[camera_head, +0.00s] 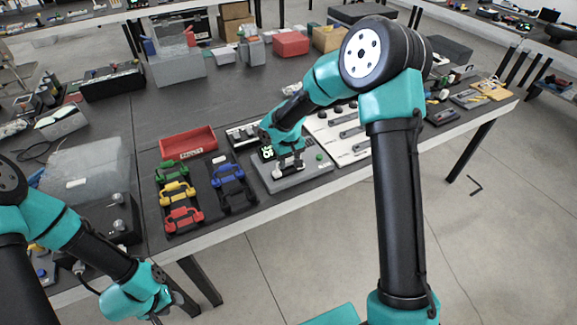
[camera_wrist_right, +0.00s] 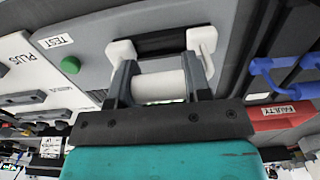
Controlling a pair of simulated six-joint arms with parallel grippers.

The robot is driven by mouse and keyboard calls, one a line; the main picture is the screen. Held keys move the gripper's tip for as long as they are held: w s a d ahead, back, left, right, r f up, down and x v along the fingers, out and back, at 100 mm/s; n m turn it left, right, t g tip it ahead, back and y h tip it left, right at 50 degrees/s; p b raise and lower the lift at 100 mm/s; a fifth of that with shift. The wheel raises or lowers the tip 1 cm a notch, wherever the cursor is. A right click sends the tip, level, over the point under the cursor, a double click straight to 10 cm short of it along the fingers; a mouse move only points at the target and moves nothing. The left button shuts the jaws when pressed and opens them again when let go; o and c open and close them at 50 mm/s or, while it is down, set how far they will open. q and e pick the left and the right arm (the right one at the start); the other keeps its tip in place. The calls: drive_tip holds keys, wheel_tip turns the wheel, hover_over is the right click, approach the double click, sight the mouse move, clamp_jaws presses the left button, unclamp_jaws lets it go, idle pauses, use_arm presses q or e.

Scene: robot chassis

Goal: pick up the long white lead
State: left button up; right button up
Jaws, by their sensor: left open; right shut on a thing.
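The grey tester box (camera_head: 298,178), marked TEST, has a green button and stands near the table's front edge. The white lead (camera_wrist_right: 158,86) lies at this box; its white grip shows between the fingers of my right gripper (camera_wrist_right: 160,80), which is shut on it. White end pieces show at the far side of the grip, against the box. The lead's white part also shows in the head view (camera_head: 287,170), partly hidden under my right gripper (camera_head: 288,157). My left gripper (camera_head: 155,318) is open at the bottom left edge, mostly cut off and away from the leads.
Green (camera_head: 171,169), yellow (camera_head: 177,192), red (camera_head: 183,218) and blue (camera_head: 228,175) leads lie on dark racks left of the box. A red bin (camera_head: 187,143) marked FAULTY stands behind them. A white board (camera_head: 340,135) lies to the right.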

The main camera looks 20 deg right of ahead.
drive_tip(key=c, duration=0.3)
drive_tip(key=shift+r, duration=1.75)
drive_tip(key=s+a, duration=0.2)
drive_tip(key=s, duration=0.3)
drive_tip(key=s+a+r, duration=0.1)
drive_tip(key=s+a, duration=0.1)
drive_tip(key=s, duration=0.3)
drive_tip(key=s+a, duration=0.2)
drive_tip(key=s, duration=0.2)
drive_tip(key=shift+s+r, duration=0.25)
drive_tip(key=shift+s, duration=0.15)
